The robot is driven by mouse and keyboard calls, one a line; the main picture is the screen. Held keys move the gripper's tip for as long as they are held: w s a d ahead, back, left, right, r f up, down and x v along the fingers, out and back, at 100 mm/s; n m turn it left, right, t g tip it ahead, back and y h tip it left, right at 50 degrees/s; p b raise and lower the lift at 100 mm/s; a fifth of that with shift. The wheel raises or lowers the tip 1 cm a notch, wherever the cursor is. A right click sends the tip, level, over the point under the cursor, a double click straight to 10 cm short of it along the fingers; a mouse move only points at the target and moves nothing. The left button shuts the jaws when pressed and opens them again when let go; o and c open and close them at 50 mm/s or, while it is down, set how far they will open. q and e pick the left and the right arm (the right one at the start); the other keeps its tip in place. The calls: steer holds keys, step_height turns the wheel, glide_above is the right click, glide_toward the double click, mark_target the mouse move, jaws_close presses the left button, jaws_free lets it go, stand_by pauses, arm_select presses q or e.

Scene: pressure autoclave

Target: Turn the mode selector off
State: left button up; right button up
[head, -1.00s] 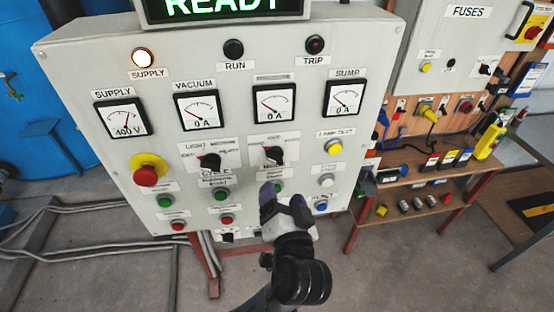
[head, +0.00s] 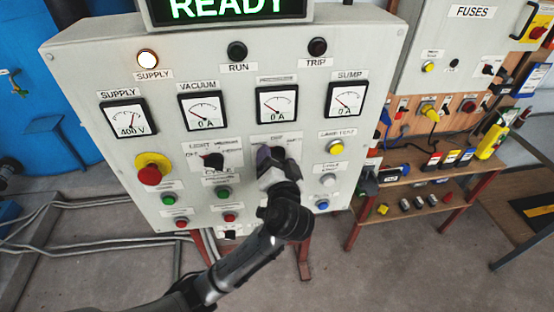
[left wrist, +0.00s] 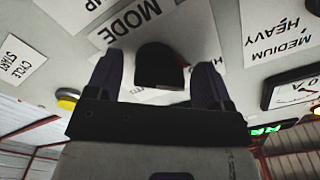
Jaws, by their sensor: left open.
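The mode selector is a black knob (left wrist: 162,66) in the left wrist view, next to an upside-down MODE label (left wrist: 132,20). My left gripper (left wrist: 157,82) is open, with one dark finger on each side of the knob. Whether the fingers touch it I cannot tell. In the head view my left gripper (head: 270,161) is at the right-hand knob of the grey control panel (head: 75,62) and hides most of it. The knob's pointing direction is not clear. My right gripper is not in view.
Another black selector (head: 213,161) and a red mushroom button (head: 150,175) on a yellow collar are to the left. A green button (head: 224,194) is below. A yellow button (head: 336,147) is to the right. A wooden shelf (head: 440,208) stands farther right.

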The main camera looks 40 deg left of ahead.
arm_select(q)
steer(key=c, duration=0.9)
steer(key=shift+r+p, duration=0.2)
steer(key=shift+p, duration=0.25)
steer(key=m+p, duration=0.2)
steer(key=p, duration=0.1)
steer(key=m+p, duration=0.2)
steer(key=p, duration=0.1)
steer(key=m+p, duration=0.3)
steer(key=shift+d+r, duration=0.1)
steer(key=shift+r, duration=0.2)
steer(key=shift+w+f+m+p, duration=0.1)
steer(key=shift+m+p, duration=1.3)
steer(key=shift+p, duration=0.1)
steer(key=o, duration=0.9)
steer(key=shift+f, duration=0.15)
